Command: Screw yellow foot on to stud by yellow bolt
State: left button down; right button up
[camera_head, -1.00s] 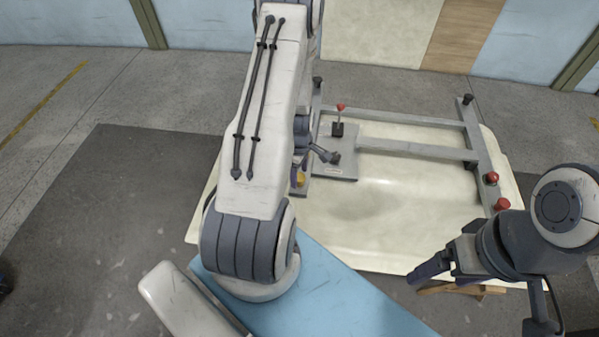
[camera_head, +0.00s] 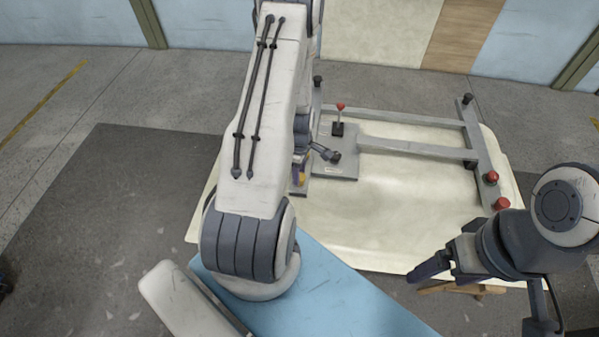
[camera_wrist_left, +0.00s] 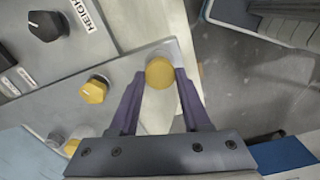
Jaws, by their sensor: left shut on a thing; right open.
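The yellow foot (camera_wrist_left: 160,73) is a round yellow cap between the fingertips of my left gripper (camera_wrist_left: 160,82) in the left wrist view. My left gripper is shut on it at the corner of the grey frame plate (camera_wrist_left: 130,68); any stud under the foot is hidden. The yellow bolt (camera_wrist_left: 95,90) has a hexagonal head and sits on the plate left of the gripper. In the head view, my left gripper (camera_head: 299,177) is mostly hidden behind my arm, with a bit of yellow showing. My right gripper (camera_head: 428,270) is open and empty near the shell's front right edge.
The grey frame (camera_head: 415,149) lies on the cream shell (camera_head: 375,215), with red knobs (camera_head: 491,177) at its right side. A black knob (camera_wrist_left: 47,25) and another yellow part (camera_wrist_left: 72,147) are on the frame in the wrist view. A red-topped lever (camera_head: 340,107) stands up.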

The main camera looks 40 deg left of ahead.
pick_arm(q)
jog(key=m, duration=1)
jog(key=shift+m, duration=0.3)
jog(key=shift+c, duration=1.4)
grip_release()
jog(key=shift+c, duration=0.8)
